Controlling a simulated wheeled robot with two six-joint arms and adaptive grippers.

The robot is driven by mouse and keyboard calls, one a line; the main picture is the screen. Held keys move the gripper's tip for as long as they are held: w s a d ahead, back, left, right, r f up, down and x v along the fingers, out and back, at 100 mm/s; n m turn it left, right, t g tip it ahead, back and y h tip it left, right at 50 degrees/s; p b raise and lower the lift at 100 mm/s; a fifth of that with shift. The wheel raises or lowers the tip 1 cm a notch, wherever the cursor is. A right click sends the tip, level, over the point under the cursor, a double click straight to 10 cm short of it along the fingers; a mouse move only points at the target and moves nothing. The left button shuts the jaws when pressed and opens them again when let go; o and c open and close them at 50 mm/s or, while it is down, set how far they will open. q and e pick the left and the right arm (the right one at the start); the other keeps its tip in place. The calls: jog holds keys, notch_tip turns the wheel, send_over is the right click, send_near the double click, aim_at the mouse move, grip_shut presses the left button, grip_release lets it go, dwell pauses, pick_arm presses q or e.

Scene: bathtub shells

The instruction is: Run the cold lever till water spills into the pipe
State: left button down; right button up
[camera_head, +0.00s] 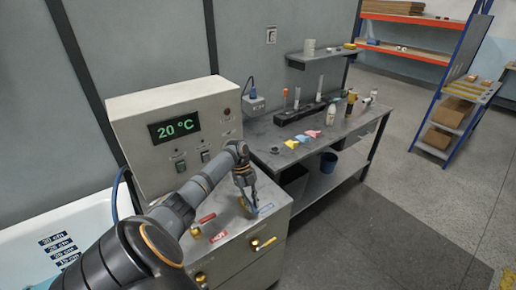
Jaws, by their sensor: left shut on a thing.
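My left gripper (247,203) reaches down over the top of the metal cabinet (228,260). It is shut on the cold lever, which is mostly hidden by the fingers beside a blue label (265,209). A red lever (207,218) and a red label (218,237) lie to the left on the same top. A grey control box (150,115) behind shows 20 °C in green. I cannot make out a pipe or running water. My right gripper is not in view.
A white bathtub (100,212) with depth labels stands at the left, partly behind my arm. A workbench (335,140) with bottles, colored cloths and a rack stands to the right. The floor (400,210) at right is clear.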

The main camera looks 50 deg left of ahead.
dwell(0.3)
pick_arm(q)
jog(key=c, duration=1.2)
grip_release()
jog(key=v, duration=1.2)
